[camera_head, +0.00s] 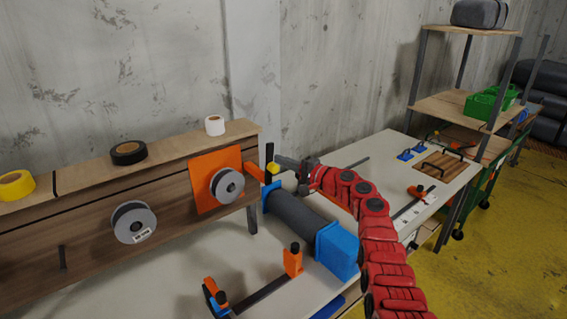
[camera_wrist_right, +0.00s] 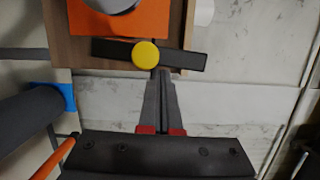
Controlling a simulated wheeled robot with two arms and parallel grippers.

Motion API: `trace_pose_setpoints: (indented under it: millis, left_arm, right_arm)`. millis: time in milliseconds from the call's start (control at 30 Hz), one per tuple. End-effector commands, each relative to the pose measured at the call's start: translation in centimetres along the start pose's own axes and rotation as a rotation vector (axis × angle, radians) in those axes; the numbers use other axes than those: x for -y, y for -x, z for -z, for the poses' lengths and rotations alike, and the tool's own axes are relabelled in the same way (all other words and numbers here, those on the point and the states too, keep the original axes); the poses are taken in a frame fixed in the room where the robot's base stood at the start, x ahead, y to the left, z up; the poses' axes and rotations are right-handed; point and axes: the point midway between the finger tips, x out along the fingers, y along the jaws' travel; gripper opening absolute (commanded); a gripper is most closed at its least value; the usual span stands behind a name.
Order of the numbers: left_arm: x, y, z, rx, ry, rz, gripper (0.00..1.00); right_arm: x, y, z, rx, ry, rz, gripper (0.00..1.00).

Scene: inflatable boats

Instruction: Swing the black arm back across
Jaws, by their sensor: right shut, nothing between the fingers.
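The black arm (camera_head: 269,152) is a short dark bar with a yellow round knob (camera_head: 272,168), beside the orange plate (camera_head: 207,165) on the wooden panel. In the head view the bar stands roughly upright. My left gripper is out of view.
Orange-and-black holders (camera_head: 265,290) stand in front. Tape rolls (camera_head: 129,153) sit on the wooden ledge. A shelf (camera_head: 455,105) with a green crate (camera_head: 483,104) stands at right.

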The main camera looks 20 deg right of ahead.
Motion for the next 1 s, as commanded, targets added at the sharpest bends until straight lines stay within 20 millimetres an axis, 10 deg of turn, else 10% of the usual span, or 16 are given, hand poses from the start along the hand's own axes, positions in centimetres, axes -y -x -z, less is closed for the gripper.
trace_pose_setpoints:
  millis: [1000]
  left_arm:
    - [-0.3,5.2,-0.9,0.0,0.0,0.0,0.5]
  right_arm:
    - [0.0,-1.0,-3.7,0.002,0.45,-0.11,0.0]
